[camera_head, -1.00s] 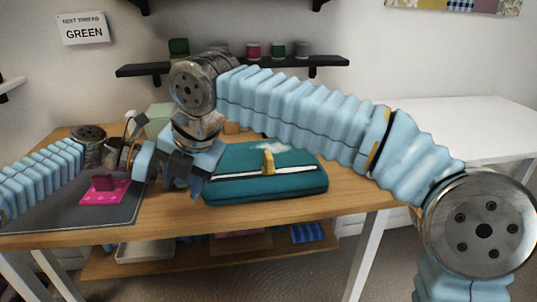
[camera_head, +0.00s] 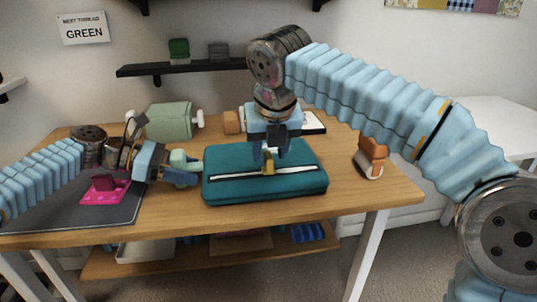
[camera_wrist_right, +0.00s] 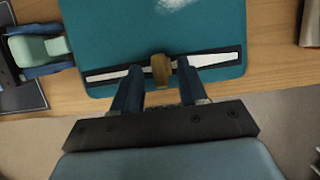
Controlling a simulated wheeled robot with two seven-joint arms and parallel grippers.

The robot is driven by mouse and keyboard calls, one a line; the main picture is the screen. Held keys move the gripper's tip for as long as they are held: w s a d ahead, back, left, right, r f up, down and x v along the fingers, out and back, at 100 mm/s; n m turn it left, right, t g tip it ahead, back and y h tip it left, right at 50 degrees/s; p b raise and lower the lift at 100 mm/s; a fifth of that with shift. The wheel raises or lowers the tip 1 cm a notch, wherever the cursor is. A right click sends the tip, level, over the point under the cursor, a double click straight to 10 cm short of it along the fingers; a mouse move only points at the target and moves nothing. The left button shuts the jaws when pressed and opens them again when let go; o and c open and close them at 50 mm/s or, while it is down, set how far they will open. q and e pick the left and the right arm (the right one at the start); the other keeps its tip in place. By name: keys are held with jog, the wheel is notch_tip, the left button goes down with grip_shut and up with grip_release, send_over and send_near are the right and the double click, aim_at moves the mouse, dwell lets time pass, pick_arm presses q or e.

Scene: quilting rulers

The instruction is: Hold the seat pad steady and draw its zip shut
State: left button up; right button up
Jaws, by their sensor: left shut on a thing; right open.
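The teal seat pad (camera_head: 225,165) lies flat on the table. A dark-edged zip strip with a white band (camera_head: 230,174) runs across it, and a brass-coloured zip pull (camera_head: 268,162) stands near its middle. My left gripper (camera_head: 190,169) is at the pad's left edge, shut on a pale green tab (camera_head: 181,158); the tab also shows in the right wrist view (camera_wrist_right: 38,50). My right gripper (camera_head: 268,152) is open above the strip. In the right wrist view its fingers (camera_wrist_right: 158,88) stand apart on either side of the pull (camera_wrist_right: 161,70), with gaps visible.
A green roll (camera_head: 170,121) stands behind. An orange-and-white object (camera_head: 371,155) is at the table's right. A wall shelf (camera_head: 190,66) is above.

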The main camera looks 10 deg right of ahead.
jog(key=shift+x, duration=1.1)
jog(key=shift+c, duration=0.3)
grip_shut()
